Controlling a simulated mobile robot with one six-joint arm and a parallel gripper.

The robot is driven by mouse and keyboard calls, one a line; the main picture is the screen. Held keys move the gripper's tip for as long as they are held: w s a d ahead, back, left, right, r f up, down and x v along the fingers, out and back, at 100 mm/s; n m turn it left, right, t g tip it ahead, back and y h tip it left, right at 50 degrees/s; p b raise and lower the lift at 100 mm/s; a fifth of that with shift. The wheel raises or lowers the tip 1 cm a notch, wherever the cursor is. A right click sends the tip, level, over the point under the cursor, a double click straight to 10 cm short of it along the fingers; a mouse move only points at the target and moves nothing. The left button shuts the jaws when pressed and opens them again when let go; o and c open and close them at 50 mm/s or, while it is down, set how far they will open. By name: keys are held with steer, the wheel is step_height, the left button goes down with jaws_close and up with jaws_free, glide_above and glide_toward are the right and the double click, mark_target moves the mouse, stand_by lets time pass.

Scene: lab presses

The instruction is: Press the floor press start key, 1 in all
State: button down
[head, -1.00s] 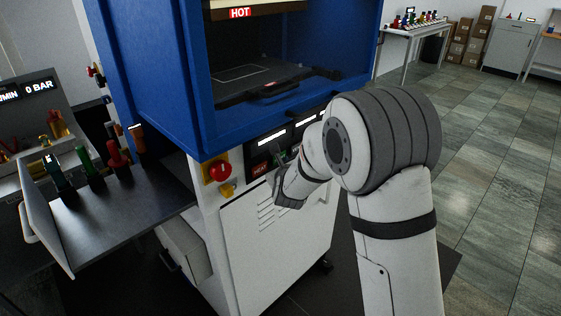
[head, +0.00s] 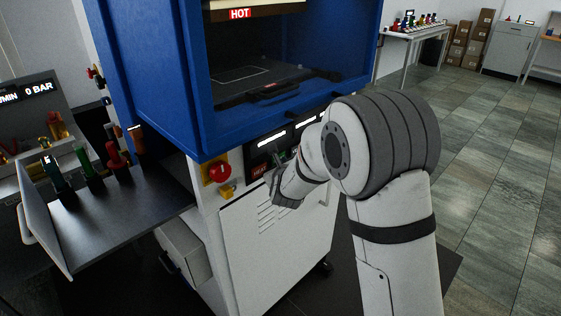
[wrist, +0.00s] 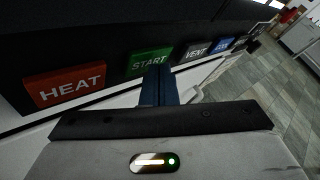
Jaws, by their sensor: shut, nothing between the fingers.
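The floor press (head: 150,90) is a blue frame on a white cabinet, in the middle of the head view. Its green START key (wrist: 149,62) sits on the dark panel in the wrist view, between the red HEAT key (wrist: 65,88) and the grey VENT key (wrist: 196,50). My gripper (wrist: 158,70) is shut and empty, its blue fingertips at the lower right edge of the START key. Whether they touch it I cannot tell. In the head view my wrist covers part of the key row.
A red emergency button (head: 218,173) on a yellow plate is left of the panel. A blue key (wrist: 222,44) lies right of VENT. A grey side table (head: 120,215) with several coloured-handled tools stands at left. The tiled floor at right is clear.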

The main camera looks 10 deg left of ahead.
steer(key=shift+d, duration=0.1)
stand_by(0.3)
steer(key=shift+s+d+b, duration=0.5)
steer(key=shift+d+b, duration=0.05)
steer(key=shift+b, duration=0.5)
steer(key=s+d+b, duration=0.1)
steer(key=d+b, duration=0.1)
steer(key=s+d+b, duration=0.2)
steer(key=shift+b, duration=0.35)
steer(key=shift+s, duration=0.1)
